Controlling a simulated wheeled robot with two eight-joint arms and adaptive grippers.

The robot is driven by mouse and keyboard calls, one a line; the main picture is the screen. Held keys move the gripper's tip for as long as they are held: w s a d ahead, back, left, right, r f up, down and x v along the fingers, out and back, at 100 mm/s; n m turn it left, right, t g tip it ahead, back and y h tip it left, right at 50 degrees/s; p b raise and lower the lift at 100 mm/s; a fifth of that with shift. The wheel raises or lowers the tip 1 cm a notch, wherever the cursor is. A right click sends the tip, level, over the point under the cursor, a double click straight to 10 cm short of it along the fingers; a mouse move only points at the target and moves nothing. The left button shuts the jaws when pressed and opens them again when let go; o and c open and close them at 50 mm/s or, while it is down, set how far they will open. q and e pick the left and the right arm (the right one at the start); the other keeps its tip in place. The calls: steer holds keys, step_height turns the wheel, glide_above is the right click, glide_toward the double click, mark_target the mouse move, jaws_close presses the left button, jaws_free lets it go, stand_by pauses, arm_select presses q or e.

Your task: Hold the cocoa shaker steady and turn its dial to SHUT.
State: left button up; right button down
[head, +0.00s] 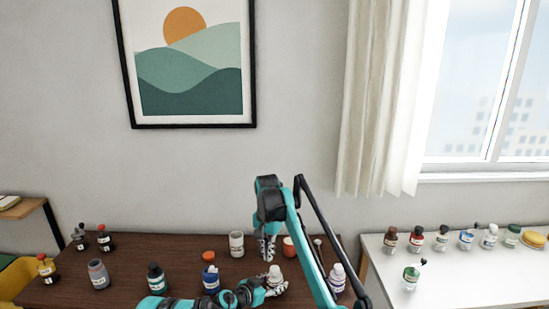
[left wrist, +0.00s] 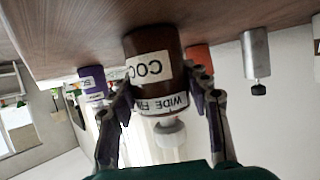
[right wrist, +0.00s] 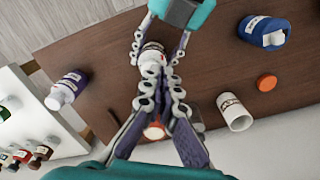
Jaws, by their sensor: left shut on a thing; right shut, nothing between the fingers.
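The cocoa shaker (left wrist: 152,45) shows upside down in the left wrist view, a brown body with part of a cocoa label. Its pale band (left wrist: 165,103) reads "WIDE" and part of another word, and a white knob (left wrist: 170,133) stands on top. My left gripper (left wrist: 165,95) is shut around the shaker, a finger on each side. In the head view the shaker's white top (head: 274,271) shows within the left gripper (head: 275,284). My right gripper (right wrist: 162,82) is shut and empty, its fingertips close to the shaker's top (right wrist: 152,53); contact is unclear. The dial's setting cannot be read.
A white table (head: 460,285) with several bottles is at right.

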mark_target(275, 272)
steer(key=shift+a+f, duration=0.1)
steer(key=shift+a, duration=0.1)
step_height(275, 272, down, 7)
stand_by(0.5)
steer(key=shift+w+d+r, duration=0.1)
steer(key=shift+w+r, duration=0.05)
steer(key=shift+r, duration=0.05)
stand_by(0.4)
steer(key=shift+s+d, duration=0.55)
steer(key=shift+d, duration=0.1)
steer(key=shift+s+d, duration=0.1)
steer(key=shift+d, duration=0.25)
